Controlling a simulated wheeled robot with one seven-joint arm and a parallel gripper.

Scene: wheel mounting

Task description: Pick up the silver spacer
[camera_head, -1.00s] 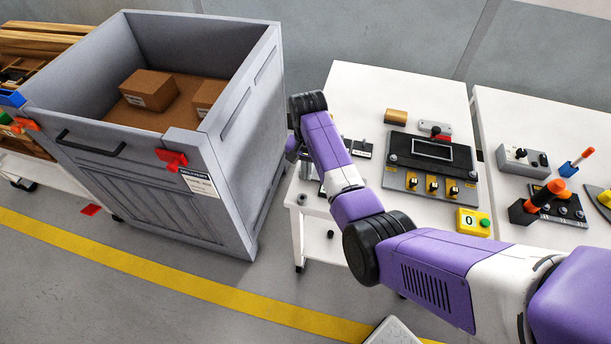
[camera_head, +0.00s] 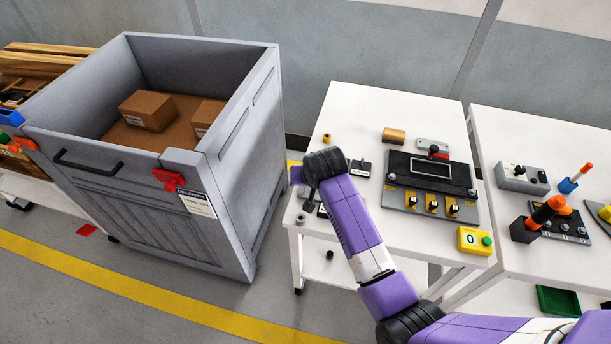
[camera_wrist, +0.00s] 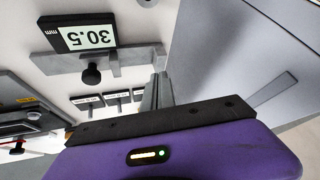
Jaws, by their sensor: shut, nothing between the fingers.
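A small grey metal cylinder, which looks like the silver spacer (camera_head: 300,219), stands at the front left corner of the white table in the head view. I cannot make it out in the wrist view. My gripper (camera_wrist: 159,92) is shut with nothing in it; its grey fingers show beyond the dark edge of the purple hand. In the head view my wrist hangs over the left part of the table, behind the spacer, and hides most of the gripper. The fingers appear apart from the spacer.
A caliper with a 30.5 mm display (camera_wrist: 90,34) lies near my fingers. A brass ring (camera_head: 326,138) stands at the back left. A tall grey crate (camera_head: 140,215) stands left of the table.

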